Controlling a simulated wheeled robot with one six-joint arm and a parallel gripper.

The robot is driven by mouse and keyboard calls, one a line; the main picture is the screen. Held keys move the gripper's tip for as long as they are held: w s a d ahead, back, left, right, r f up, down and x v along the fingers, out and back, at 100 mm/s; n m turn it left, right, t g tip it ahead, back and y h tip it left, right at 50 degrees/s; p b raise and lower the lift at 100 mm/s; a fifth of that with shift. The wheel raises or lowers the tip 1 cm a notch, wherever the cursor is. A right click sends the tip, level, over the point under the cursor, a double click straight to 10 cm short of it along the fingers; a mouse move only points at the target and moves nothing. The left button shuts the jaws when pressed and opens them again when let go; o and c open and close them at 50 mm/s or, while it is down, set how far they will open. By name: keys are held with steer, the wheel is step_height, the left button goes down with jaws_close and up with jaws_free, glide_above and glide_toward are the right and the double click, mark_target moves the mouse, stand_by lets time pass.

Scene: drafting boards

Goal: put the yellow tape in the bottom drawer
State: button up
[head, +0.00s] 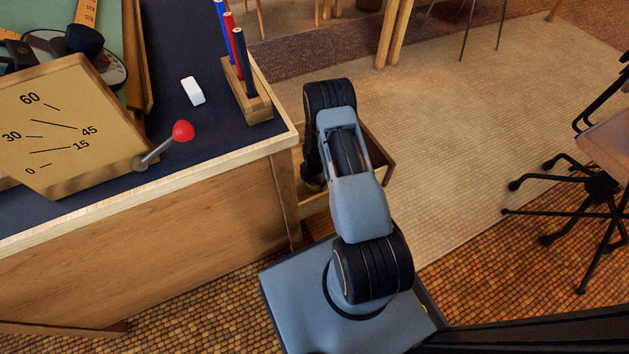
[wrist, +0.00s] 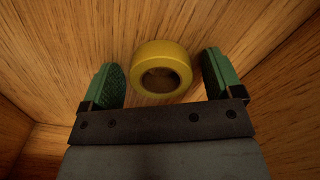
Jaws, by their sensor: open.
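The yellow tape (wrist: 147,53) is a thick ring that shows in the wrist view, surrounded by wooden surfaces. My gripper (wrist: 160,66) is open, with one green-padded finger on each side of the tape and a narrow gap on both sides. An open wooden drawer (head: 379,157) sticks out from the right side of the desk in the head view, with my arm over it. My arm hides most of the drawer, and the tape does not show there. I cannot tell which drawer level this is.
The desk (head: 190,215) stands at left. On it are a wooden angle gauge (head: 60,125) with a red-knobbed lever (head: 182,131), a white eraser (head: 193,91) and a pen holder (head: 247,95). A wheeled chair (head: 600,175) stands at right. Floor between is clear.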

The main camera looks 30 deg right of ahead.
step_height(320, 180, up, 12)
steer(key=p, duration=0.5)
steer(key=shift+r, duration=0.15)
steer(key=shift+r, duration=0.1)
stand_by(0.3)
